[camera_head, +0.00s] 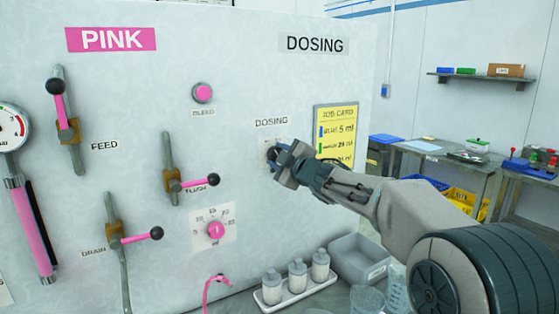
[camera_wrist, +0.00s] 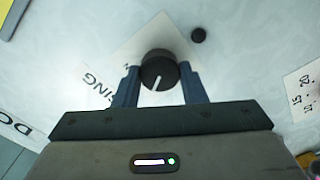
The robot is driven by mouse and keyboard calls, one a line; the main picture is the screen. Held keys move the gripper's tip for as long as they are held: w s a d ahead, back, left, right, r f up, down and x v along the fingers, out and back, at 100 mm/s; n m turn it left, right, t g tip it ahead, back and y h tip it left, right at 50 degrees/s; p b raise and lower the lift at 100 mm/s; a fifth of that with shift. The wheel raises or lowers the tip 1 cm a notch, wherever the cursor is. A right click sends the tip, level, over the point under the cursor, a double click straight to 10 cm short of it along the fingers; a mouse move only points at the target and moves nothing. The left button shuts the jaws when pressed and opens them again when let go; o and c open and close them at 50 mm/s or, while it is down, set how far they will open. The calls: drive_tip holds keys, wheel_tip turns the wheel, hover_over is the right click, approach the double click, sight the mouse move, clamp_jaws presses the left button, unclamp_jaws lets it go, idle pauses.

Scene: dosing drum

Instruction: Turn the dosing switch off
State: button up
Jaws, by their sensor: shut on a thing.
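The dosing switch (camera_wrist: 160,68) is a black round knob with a white pointer line, on a pale plate on the panel. In the wrist view my gripper (camera_wrist: 160,82) has one blue finger on each side of the knob and is shut on it. The white line points down toward my gripper's body, slightly left. In the head view my gripper (camera_head: 279,160) reaches the panel just below the DOSING label (camera_head: 272,122) and hides most of the switch and its plate.
The yellow job card (camera_head: 336,130) hangs right of my gripper. The pink dial (camera_head: 215,229) and flush lever (camera_head: 200,182) are to the left. White bottles (camera_head: 297,275) and a grey bin (camera_head: 358,261) stand below.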

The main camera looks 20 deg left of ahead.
idle(0.5)
drive_tip(key=o, duration=1)
drive_tip(key=b+v, duration=0.2)
drive_tip(key=v, duration=1.2)
drive_tip(key=shift+a+b, duration=0.1)
drive_tip(key=shift+b, duration=0.2)
